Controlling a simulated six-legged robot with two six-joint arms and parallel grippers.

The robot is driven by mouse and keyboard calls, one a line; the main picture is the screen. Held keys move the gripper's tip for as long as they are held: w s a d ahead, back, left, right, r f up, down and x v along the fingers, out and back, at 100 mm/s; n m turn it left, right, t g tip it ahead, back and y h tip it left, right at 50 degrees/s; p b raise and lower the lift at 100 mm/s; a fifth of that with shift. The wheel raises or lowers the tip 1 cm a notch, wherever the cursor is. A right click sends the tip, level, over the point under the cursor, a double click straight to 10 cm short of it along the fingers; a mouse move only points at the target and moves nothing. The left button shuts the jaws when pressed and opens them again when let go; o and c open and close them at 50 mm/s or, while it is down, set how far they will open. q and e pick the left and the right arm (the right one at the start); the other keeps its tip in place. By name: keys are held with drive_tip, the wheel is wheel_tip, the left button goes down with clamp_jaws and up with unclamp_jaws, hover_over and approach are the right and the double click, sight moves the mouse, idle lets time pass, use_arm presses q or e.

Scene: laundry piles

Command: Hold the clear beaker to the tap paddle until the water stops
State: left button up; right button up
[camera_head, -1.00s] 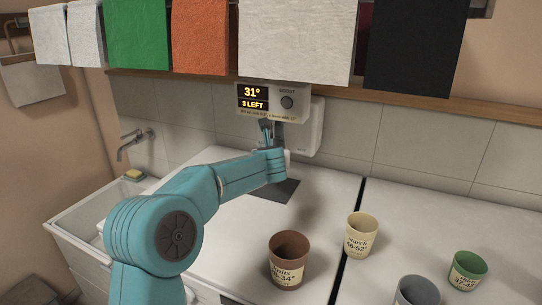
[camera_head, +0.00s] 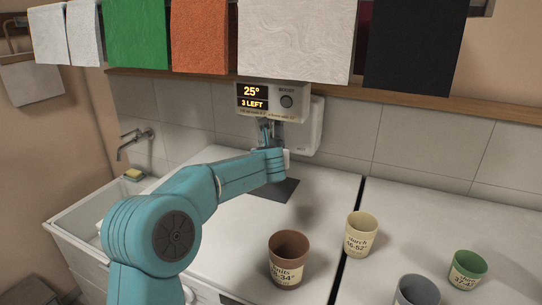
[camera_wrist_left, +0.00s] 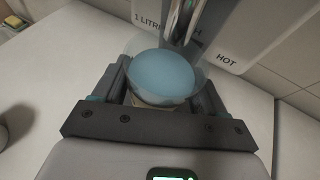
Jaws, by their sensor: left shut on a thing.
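My left gripper (camera_wrist_left: 163,88) is shut on the clear beaker (camera_wrist_left: 165,72), one finger on each side of it. The beaker holds pale blue water. It stands under the metal tap (camera_wrist_left: 181,22) of the water heater, whose end overlaps the beaker's far rim; I cannot tell whether the paddle is pressed. In the head view my left gripper (camera_head: 268,140) reaches up to the tap below the heater (camera_head: 310,127), and the beaker is mostly hidden there. The heater's display (camera_head: 254,97) reads 25° and 3 LEFT. My right gripper is not in view.
A brown pot (camera_head: 288,262), a cream pot (camera_head: 360,235), a grey pot (camera_head: 417,291) and a green pot (camera_head: 467,268) stand on the white counter at the right. A dark mat (camera_head: 283,190) lies below the heater. A sink with a sponge (camera_head: 134,174) is at the left. Cloths hang above.

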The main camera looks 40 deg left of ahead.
use_arm(q)
drive_tip(key=s+b, duration=0.1)
drive_tip(key=s+d+b, duration=0.1)
drive_tip(key=s, duration=0.2)
drive_tip(key=shift+s+d+b, duration=0.25)
drive_tip(key=shift+s+b, duration=0.1)
drive_tip(key=shift+b, duration=0.05)
idle(0.4)
drive_tip(key=s+d+b, duration=0.3)
drive_tip(key=s, duration=0.6)
drive_tip(key=shift+s+b, duration=0.25)
drive_tip(key=shift+b, duration=0.05)
